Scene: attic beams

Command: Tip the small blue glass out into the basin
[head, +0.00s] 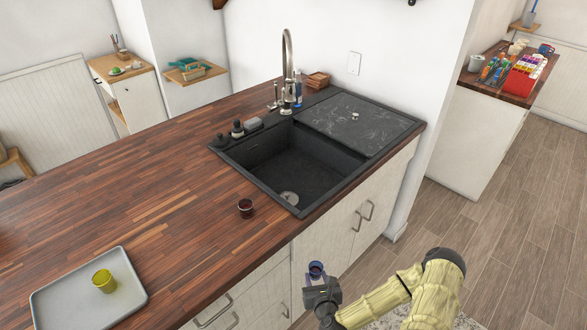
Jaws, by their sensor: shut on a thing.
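My gripper (318,284) is at the bottom centre of the head view, in front of the counter's cabinet doors. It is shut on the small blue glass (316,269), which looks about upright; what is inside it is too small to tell. The basin (290,165) is a black sink set into the wooden counter, with a round drain near its front corner. The glass is below and to the right of the basin in the picture, apart from it and outside the counter's front edge.
A dark red cup (245,208) stands on the counter left of the basin. A yellow glass (104,281) stands on a grey tray (62,312) at the lower left. A tall faucet (288,65) rises behind the basin. The drainboard (358,121) is bare. Cabinet handles (366,210) stick out in front.

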